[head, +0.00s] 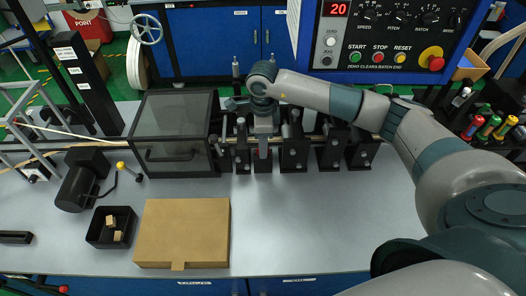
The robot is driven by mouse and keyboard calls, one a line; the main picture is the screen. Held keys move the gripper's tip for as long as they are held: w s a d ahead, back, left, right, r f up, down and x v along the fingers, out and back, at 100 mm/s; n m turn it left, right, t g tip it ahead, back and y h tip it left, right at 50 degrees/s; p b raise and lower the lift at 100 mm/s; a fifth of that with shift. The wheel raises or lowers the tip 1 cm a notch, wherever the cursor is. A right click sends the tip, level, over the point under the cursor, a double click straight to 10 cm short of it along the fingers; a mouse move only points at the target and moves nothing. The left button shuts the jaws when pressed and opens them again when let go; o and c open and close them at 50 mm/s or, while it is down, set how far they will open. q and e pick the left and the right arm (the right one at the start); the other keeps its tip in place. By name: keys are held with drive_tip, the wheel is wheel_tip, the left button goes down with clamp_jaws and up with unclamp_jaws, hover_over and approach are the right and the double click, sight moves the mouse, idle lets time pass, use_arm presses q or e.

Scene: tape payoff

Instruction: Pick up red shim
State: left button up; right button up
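I cannot make out a red shim in the head view. My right gripper (263,150) reaches in from the right and points down over the row of black roller stands (294,154), just right of the dark clear-lidded box. Its fingers are small and partly merge with the stands behind, so I cannot tell whether they are open or hold anything. My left gripper is not in view.
The dark-lidded box (175,125) stands left of the gripper. A cardboard box (183,232) and a black bin (95,236) with small tan blocks lie at the front left. Colour-handled tools (488,127) stand at right. The grey table front centre is clear.

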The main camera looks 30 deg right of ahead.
idle(0.4)
clamp_jaws()
drive_tip(key=shift+r+b, duration=0.3)
drive_tip(key=shift+r, duration=0.1)
wheel_tip(320, 180, up, 9)
drive_tip(key=b, duration=0.3)
drive_tip(key=shift+b, duration=0.4)
drive_tip(key=shift+r, duration=0.1)
